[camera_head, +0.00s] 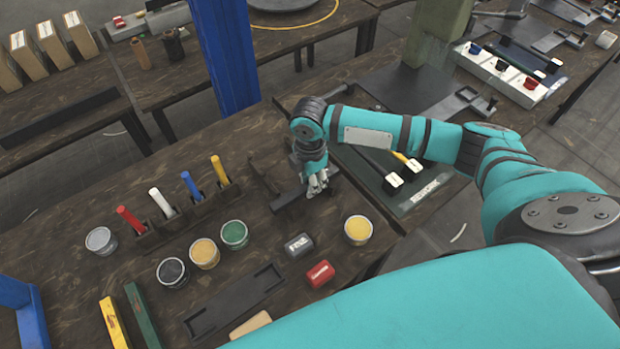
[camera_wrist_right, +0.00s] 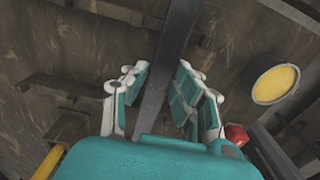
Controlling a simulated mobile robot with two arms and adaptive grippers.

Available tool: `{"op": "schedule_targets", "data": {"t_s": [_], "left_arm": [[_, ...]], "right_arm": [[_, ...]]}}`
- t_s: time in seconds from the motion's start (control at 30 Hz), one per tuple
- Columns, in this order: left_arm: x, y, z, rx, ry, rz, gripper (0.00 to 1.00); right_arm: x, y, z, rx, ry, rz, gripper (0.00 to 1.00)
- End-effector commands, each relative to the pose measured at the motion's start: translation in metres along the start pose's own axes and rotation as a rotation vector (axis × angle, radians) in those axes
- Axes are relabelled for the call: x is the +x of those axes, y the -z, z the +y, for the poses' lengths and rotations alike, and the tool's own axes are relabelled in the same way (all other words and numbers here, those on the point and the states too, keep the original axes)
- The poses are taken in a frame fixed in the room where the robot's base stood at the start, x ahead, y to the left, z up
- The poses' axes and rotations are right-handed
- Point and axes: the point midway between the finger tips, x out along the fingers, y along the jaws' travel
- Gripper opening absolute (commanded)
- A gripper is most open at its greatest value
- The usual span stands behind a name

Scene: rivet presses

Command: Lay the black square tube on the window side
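The black square tube (camera_head: 292,198) is a short dark bar beneath my right gripper in the head view. In the right wrist view the black square tube (camera_wrist_right: 172,50) runs lengthwise between the two fingers. My right gripper (camera_head: 318,184) reaches down onto it from the arm that comes in from the right. In the wrist view the right gripper (camera_wrist_right: 160,90) has one finger on each side of the tube, with little gap. I cannot tell whether the pads press on it or whether it is raised. My left gripper is out of view.
Left of the gripper stands a rack (camera_head: 188,215) with coloured sticks. Round pots, including a green one (camera_head: 234,234), a yellow one (camera_head: 358,229), and a red block (camera_head: 320,274) lie in front. A dark tray (camera_head: 235,303) lies nearer. A blue post (camera_head: 226,60) rises behind.

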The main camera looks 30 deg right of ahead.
Motion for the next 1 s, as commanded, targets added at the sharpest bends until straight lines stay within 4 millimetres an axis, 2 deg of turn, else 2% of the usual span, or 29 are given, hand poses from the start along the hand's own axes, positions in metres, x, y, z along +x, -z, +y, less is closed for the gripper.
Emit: {"op": "schedule_targets", "data": {"t_s": [0.03, 0.13, 0.4, 0.53, 0.67, 1.0], "left_arm": [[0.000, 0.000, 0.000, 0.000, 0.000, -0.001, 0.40], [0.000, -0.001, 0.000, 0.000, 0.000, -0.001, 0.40], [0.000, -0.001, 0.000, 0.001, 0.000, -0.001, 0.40], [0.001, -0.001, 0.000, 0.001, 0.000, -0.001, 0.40], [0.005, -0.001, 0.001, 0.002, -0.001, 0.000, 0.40], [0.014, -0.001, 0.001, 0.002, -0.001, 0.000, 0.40]], "right_arm": [[0.000, 0.000, 0.000, 0.000, 0.000, 0.000, 0.35], [0.000, 0.000, 0.000, 0.000, 0.000, 0.000, 0.48], [-0.001, 0.000, 0.000, 0.000, -0.001, 0.000, 0.48], [-0.011, 0.000, 0.001, 0.000, -0.004, 0.000, 0.48], [-0.033, 0.000, 0.001, -0.001, -0.006, 0.000, 0.48], [-0.105, 0.001, 0.001, 0.000, -0.005, 0.001, 0.48]]}}
